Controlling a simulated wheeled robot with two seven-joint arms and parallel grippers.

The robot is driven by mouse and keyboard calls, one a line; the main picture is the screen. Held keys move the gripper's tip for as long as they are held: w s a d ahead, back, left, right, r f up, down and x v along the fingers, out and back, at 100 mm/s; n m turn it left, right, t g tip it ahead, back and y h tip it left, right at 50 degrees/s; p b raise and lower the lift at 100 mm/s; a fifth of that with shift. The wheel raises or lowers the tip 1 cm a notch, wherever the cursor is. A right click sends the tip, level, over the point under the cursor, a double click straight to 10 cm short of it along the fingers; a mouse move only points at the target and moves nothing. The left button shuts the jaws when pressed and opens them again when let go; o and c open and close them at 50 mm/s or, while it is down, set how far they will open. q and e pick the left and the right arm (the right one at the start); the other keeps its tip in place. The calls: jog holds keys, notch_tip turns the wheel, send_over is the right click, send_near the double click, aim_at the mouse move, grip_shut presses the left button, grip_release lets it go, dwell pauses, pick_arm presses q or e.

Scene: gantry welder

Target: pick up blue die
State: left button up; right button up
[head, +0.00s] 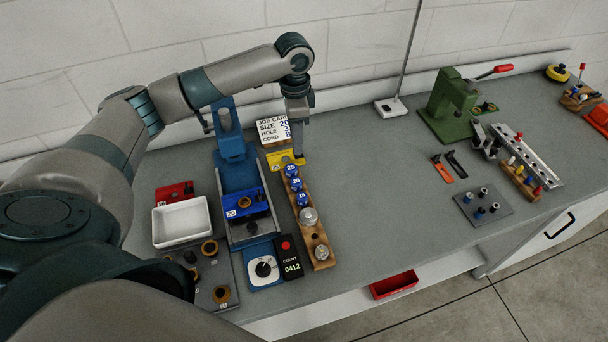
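The blue die (245,204) is a blue block with a white number label and a dark and gold round part on top. It sits on the bed of the blue press (239,176), left of the wooden rack. My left gripper (299,153) points down behind the rack, beside the yellow die (284,162) and the job card (272,130). It is apart from the blue die, to its upper right. The fingers are small and seen edge-on, so their opening is unclear. My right gripper is not in view.
The wooden rack (322,254) holds blue-topped and metal punches right of the press. A white tray (181,222) and a red die (174,192) stand left. A black counter (289,257) stands in front.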

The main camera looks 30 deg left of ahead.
pick_arm(q)
send_over(296, 181)
jog(key=f, duration=1.2)
jog(key=shift+w, duration=0.2)
jog(key=shift+b, duration=0.35)
notch_tip(296, 181, down, 5)
jog(key=b, duration=0.6)
jog(key=shift+s+f, duration=0.1)
jog(key=shift+s, duration=0.05)
grip_shut()
